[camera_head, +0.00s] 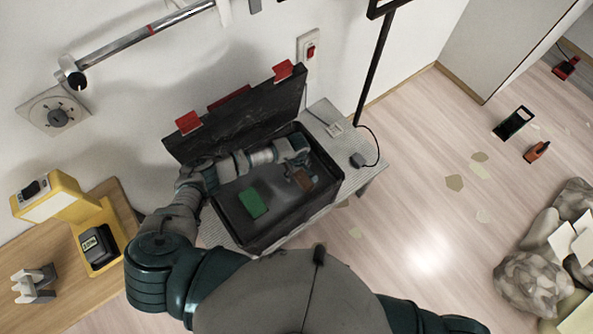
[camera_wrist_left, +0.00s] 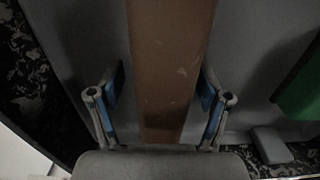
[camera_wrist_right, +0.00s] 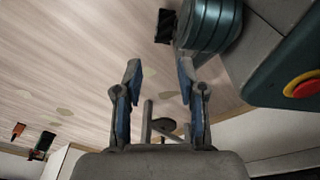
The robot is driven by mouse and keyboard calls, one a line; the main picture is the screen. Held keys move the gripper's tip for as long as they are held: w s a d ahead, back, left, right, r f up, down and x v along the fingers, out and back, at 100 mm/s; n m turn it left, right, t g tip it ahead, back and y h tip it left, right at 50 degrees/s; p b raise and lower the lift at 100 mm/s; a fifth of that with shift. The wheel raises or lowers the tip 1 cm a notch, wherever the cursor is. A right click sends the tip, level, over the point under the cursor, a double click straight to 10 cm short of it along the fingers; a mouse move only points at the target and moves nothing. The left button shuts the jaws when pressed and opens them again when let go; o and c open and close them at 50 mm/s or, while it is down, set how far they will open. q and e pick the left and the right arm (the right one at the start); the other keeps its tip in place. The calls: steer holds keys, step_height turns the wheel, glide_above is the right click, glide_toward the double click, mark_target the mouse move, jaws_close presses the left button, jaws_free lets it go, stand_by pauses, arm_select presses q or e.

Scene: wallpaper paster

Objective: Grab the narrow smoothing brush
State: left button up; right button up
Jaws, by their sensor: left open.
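A brown wooden piece (camera_head: 303,180), seemingly the narrow smoothing brush, lies inside the open black toolbox (camera_head: 222,207). My left gripper (camera_head: 298,168) is down in the toolbox over it. In the left wrist view the brown piece (camera_wrist_left: 170,70) runs between the two open fingers of my left gripper (camera_wrist_left: 160,90), with a gap on each side. Its bristles cannot be made out. My right gripper (camera_wrist_right: 158,75) shows only in its own wrist view, open and empty above the floor.
A green object (camera_head: 253,199) lies in the toolbox, left of the brown piece. The raised lid (camera_head: 240,120) stands behind my left arm. A wooden table (camera_head: 85,250) with a yellow machine (camera_head: 55,200) is at left. Stone-patterned bags (camera_head: 545,280) stand at right; the floor between is mostly clear.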

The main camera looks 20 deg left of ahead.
arm_select(q)
steer(key=shift+d, duration=0.1)
steer(key=shift+a, duration=0.45)
jaws_close()
steer(key=shift+d, duration=0.1)
steer(key=shift+d+r, duration=0.1)
